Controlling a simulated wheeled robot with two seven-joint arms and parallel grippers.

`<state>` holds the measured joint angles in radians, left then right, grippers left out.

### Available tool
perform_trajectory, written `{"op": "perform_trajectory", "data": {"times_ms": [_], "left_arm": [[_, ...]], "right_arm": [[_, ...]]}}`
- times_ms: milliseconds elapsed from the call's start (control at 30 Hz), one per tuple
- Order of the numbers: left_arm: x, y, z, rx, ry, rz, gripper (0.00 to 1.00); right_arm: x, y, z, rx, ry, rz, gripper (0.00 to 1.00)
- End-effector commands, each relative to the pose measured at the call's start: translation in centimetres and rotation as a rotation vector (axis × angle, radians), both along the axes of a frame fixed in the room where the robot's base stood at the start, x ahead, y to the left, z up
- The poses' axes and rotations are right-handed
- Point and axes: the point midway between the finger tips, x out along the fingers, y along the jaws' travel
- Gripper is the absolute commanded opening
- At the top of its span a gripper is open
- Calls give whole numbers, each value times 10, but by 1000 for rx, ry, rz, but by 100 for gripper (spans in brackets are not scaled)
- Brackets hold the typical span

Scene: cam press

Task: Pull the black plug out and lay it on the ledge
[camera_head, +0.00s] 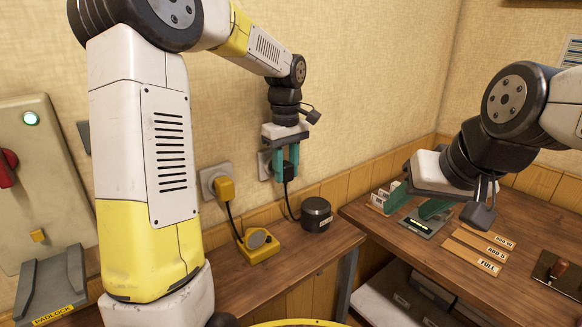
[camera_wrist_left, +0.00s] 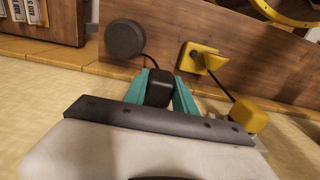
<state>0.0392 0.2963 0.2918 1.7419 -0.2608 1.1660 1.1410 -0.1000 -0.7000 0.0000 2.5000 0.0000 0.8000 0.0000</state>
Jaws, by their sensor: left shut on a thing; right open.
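The black plug (camera_head: 289,172) is at the wall, by the right-hand wall socket (camera_head: 265,165). A dark cord runs from it down to a round black device (camera_head: 316,214) on the wooden ledge (camera_head: 285,262). My left gripper (camera_head: 287,172) is shut on the plug, with its teal fingers on either side. The left wrist view shows the plug (camera_wrist_left: 159,88) between the fingers. I cannot tell whether the plug is still seated in the socket. My right gripper (camera_head: 425,207) is open with green fingers, above the right-hand table, away from the plug.
A yellow plug (camera_head: 224,189) sits in the left socket, its cord running to a yellow device (camera_head: 258,245) on the ledge. A grey control box (camera_head: 40,180) and padlock stand (camera_head: 55,285) are at left. Labelled boards (camera_head: 480,247) lie on the right-hand table. The ledge front is clear.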

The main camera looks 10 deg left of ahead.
Motion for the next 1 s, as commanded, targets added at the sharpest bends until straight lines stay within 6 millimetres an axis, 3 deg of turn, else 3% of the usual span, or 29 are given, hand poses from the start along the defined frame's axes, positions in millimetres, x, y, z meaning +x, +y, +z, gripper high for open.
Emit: {"op": "perform_trajectory", "data": {"times_ms": [500, 1000], "left_arm": [[-15, -14, 0, 1, 1, -1, 0], [-17, -17, -4, 1, 1, 1, 0]], "right_arm": [[0, 0, 0, 0, 0, 0, 49], [0, 0, 0, 0, 0, 0, 49]]}}
